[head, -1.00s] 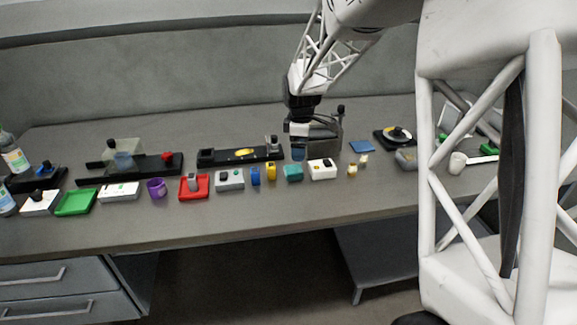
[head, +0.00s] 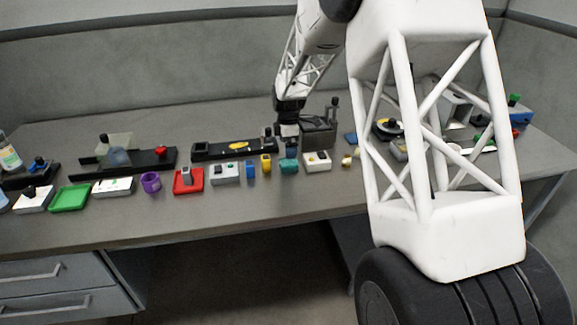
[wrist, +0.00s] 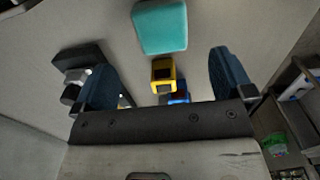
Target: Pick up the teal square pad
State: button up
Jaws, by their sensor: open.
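The teal square pad (head: 289,166) lies on the grey table in the front row, between a yellow piece and a white box. In the wrist view the pad (wrist: 161,26) is near the top centre, beyond my fingertips and free of them. My gripper (head: 290,150) is above and just behind the pad in the head view. In the wrist view my gripper (wrist: 163,75) has its two blue fingers wide apart, with nothing held. The exact height above the pad cannot be told.
A yellow piece (wrist: 163,72) and a blue piece (wrist: 178,95) show between my fingers in the wrist view. The white box (head: 317,161) stands right of the pad. A black strip (head: 235,149) and a dark grey block (head: 318,132) lie behind. The front table strip is clear.

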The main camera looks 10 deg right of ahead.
aim_at(288, 161)
jog(key=shift+f, duration=1.25)
jog(key=shift+f, duration=0.1)
jog(key=shift+s+d+f, duration=0.1)
jog(key=shift+f, duration=2.45)
jog(key=shift+c, duration=0.2)
jog(key=c, duration=1)
